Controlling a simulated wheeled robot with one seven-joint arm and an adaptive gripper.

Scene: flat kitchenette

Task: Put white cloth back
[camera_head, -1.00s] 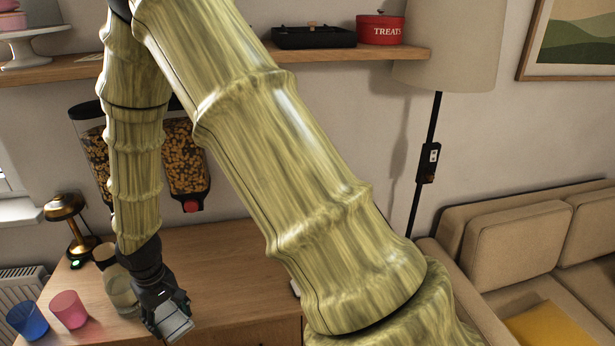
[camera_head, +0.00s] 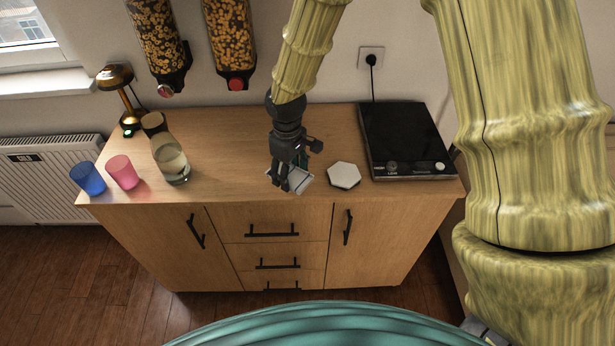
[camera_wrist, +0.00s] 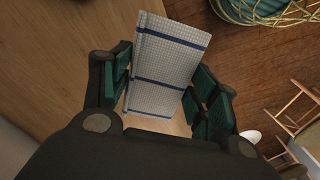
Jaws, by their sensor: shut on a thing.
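The white cloth (camera_head: 298,180) is folded and has dark blue stripes, which show in the wrist view (camera_wrist: 165,65). My gripper (camera_head: 284,180) is shut on the cloth near the front edge of the wooden cabinet top (camera_head: 230,165). In the wrist view the cloth sits between the green-padded fingers of my gripper (camera_wrist: 160,95) and sticks out past them. Whether the cloth touches the cabinet top cannot be told.
A white hexagonal piece (camera_head: 344,175) lies just right of my gripper, beside a black hob (camera_head: 405,135). A glass jar (camera_head: 171,160), a pink cup (camera_head: 123,172), a blue cup (camera_head: 88,178) and a lamp (camera_head: 122,95) stand left. Two dispensers (camera_head: 232,40) hang behind.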

